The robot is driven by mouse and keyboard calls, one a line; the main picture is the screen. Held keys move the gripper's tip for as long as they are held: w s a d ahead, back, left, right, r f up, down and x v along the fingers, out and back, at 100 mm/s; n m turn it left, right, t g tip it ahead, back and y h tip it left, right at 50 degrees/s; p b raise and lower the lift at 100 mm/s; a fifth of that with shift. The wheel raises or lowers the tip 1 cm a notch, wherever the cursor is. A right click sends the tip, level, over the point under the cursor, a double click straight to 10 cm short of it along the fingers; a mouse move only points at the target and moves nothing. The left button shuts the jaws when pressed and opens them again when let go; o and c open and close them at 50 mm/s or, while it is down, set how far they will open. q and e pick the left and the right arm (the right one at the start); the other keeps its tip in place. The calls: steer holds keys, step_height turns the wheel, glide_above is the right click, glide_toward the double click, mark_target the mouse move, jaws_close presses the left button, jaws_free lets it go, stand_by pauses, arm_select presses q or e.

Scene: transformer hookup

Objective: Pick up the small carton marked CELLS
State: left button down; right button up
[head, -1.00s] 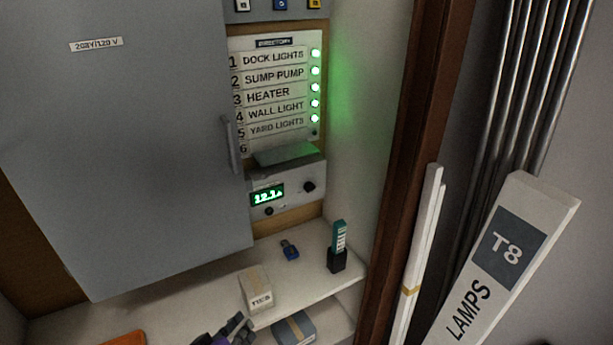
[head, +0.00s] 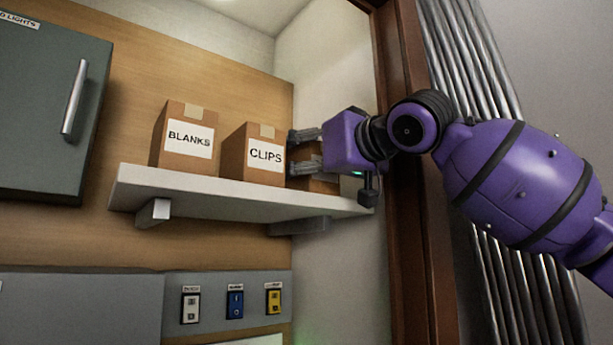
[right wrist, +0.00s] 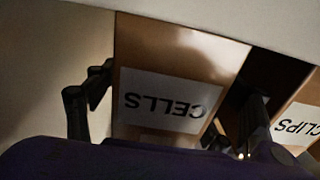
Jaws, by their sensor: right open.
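The small carton marked CELLS (right wrist: 172,62) fills the middle of the right wrist view, brown with a white label that reads upside down there. In the head view only part of the CELLS carton (head: 318,184) shows, at the right end of the upper shelf, mostly hidden behind my right gripper (head: 293,152). My right gripper (right wrist: 180,92) is open, with one finger on each side of the carton in the wrist view. I cannot tell whether either finger touches it. My left gripper is out of view.
The CLIPS carton (head: 253,154) stands close to the left of my right gripper, with the BLANKS carton (head: 184,137) farther left on the white shelf (head: 225,203). A brown door frame (head: 410,220) rises right of the shelf. Switches (head: 235,304) sit below.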

steer(key=shift+x, duration=1.25)
steer(key=shift+s, duration=0.1)
steer(key=c, duration=1.2)
steer(key=shift+r, duration=0.1)
